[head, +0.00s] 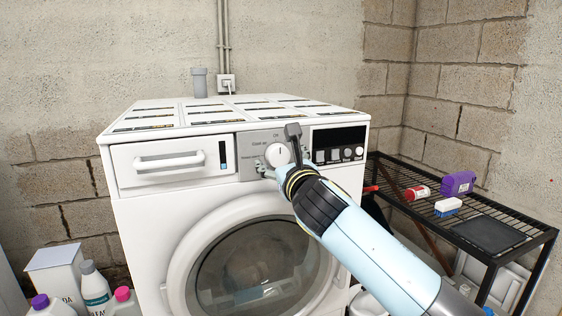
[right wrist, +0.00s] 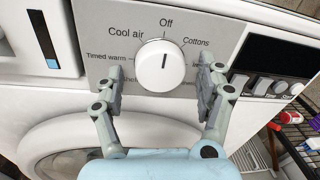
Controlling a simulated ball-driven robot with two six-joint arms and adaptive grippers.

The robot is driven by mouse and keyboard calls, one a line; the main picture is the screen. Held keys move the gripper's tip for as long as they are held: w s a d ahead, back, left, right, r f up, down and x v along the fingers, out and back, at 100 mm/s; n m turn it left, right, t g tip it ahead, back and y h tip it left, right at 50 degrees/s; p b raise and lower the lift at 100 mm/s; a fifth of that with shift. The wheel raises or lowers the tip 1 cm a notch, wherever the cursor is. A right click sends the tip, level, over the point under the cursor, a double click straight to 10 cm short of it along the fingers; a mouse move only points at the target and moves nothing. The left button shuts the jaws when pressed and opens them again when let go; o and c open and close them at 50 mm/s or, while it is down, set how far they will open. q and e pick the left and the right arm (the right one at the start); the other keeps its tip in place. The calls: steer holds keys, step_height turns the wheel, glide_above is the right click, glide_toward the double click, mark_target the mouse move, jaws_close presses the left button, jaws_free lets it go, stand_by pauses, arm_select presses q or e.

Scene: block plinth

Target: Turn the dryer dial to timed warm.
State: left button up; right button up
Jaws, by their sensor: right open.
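The dryer dial (head: 277,153) is a white round knob on the grey panel of a white dryer (head: 150,215). In the right wrist view the dial (right wrist: 161,70) has a dark mark pointing up, toward "Off". "Timed warm" is printed to its left, "Cool air" at upper left and "Cottons" at upper right. My right gripper (right wrist: 164,76) is open, with one finger on each side of the dial and visible gaps between. The fingers partly cover lower labels. The right gripper (head: 280,151) also shows in the head view. My left gripper is not in view.
A drawer with a handle (head: 170,161) is left of the dial, and a black display (head: 340,135) with buttons is right. The round door (head: 262,262) is below. A black wire shelf (head: 480,222) stands at right. Bottles (head: 94,284) stand at lower left.

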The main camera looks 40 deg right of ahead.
steer(key=shift+c, duration=0.4)
steer(key=c, duration=1.1)
